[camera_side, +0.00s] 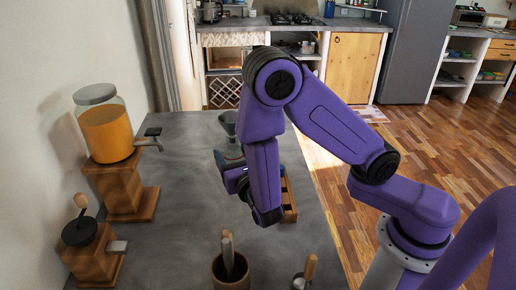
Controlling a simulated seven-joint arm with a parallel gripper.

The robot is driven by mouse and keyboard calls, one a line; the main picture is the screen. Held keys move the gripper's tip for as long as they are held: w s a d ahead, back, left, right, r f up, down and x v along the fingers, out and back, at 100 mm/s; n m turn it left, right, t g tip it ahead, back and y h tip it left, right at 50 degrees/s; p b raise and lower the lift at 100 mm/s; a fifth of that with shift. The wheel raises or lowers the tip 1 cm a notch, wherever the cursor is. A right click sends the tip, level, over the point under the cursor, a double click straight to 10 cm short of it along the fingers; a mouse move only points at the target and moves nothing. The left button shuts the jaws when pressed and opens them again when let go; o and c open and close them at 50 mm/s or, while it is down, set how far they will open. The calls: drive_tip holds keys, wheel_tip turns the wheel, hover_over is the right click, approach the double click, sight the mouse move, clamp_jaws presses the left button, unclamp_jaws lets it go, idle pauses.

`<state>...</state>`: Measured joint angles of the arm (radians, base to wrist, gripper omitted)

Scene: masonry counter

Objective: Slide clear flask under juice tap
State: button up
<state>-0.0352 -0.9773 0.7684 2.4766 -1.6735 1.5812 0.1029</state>
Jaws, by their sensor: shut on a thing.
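The juice dispenser (107,132) stands at the left by the wall, a glass jar of orange juice on a wooden stand (122,188). Its dark juice tap (150,138) sticks out to the right over the counter. The clear flask (229,128), greyish and see-through with a flared top, is to the right of the tap and apart from it. My gripper (230,159) is at the flask's lower part and shut on it. The flask looks upright. Its base and my fingertips are largely hidden by my wrist, so I cannot tell whether the base touches the counter.
A grinder (90,250) stands at the front left. A brown pot (230,275) with utensils is at the front middle, with a wooden-handled item (305,272) to its right. A wooden box (289,205) is partly behind my arm. The grey counter (185,190) is clear between dispenser and gripper.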

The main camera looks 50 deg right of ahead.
drive_tip(key=a+f+n+y, duration=0.1)
drive_tip(key=y, duration=0.1)
drive_tip(key=w+a+f+n+t+y, duration=0.1)
drive_tip(key=f+y, duration=0.1)
drive_tip(key=w+a+f+n+y, duration=0.1)
drive_tip(key=a+n+y, duration=0.1)
drive_tip(key=shift+w+a+f+t, duration=0.1)
drive_tip(key=shift+w+f+t, duration=0.15)
drive_tip(key=shift+t, duration=0.15)
drive_tip(key=shift+a+f+n+y, duration=0.4)
drive_tip(key=shift+a+n+y, duration=0.1)
drive_tip(key=shift+y, duration=0.2)
drive_tip(key=shift+f, duration=1.7)
drive_tip(key=shift+w+a, duration=3.9)
drive_tip(key=shift+f, duration=0.3)
drive_tip(key=o, duration=1.3)
drive_tip(key=shift+c, duration=0.2)
drive_tip(key=shift+s, duration=0.1)
